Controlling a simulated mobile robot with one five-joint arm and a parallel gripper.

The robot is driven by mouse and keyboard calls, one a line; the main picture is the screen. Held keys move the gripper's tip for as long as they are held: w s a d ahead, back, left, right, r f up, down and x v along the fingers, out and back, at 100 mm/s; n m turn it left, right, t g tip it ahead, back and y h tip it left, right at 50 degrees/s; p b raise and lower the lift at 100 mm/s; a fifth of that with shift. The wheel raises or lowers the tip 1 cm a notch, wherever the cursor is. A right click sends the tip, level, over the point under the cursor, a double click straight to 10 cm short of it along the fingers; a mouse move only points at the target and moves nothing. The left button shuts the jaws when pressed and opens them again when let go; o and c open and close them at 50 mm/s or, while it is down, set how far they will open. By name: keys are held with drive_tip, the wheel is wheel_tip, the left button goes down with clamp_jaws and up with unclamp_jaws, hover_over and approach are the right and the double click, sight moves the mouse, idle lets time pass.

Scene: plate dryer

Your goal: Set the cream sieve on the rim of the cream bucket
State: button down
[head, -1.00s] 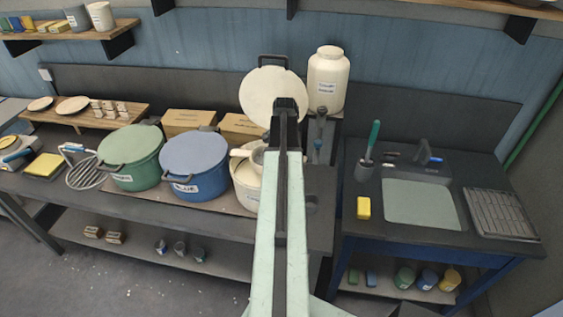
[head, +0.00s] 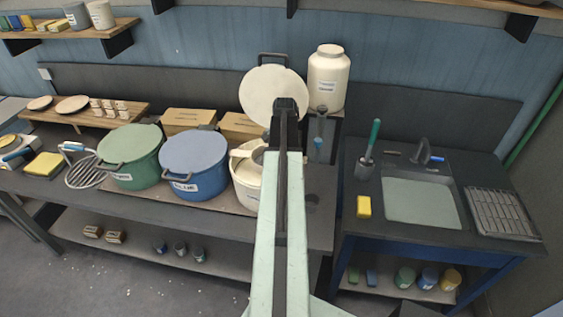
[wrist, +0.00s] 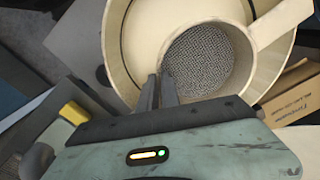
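The cream bucket (head: 246,190) stands on the counter right of the blue pot, its right side hidden behind my arm. In the wrist view its round cream rim (wrist: 124,58) surrounds the cream sieve (wrist: 233,78), a ring with a grey mesh bottom. A flat lug (wrist: 284,20) of the sieve reaches across the bucket's rim at the upper right. My gripper (wrist: 161,78) has its fingers close together at the sieve's near left wall and appears shut on it. Whether the sieve rests on the rim or hangs just above it I cannot tell.
A green pot (head: 130,160) and a blue pot (head: 194,168) stand left of the bucket. A round cream lid (head: 270,93) stands upright behind, beside a white jar (head: 328,80). A cardboard box (wrist: 295,88) is close by. The sink (head: 420,203) is to the right.

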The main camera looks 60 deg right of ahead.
drive_tip(key=c, duration=1.5)
unclamp_jaws()
wheel_tip(320, 180, up, 8)
drive_tip(key=p, duration=0.8)
drive_tip(key=shift+s, duration=0.2)
drive_tip(key=shift+f, duration=0.15)
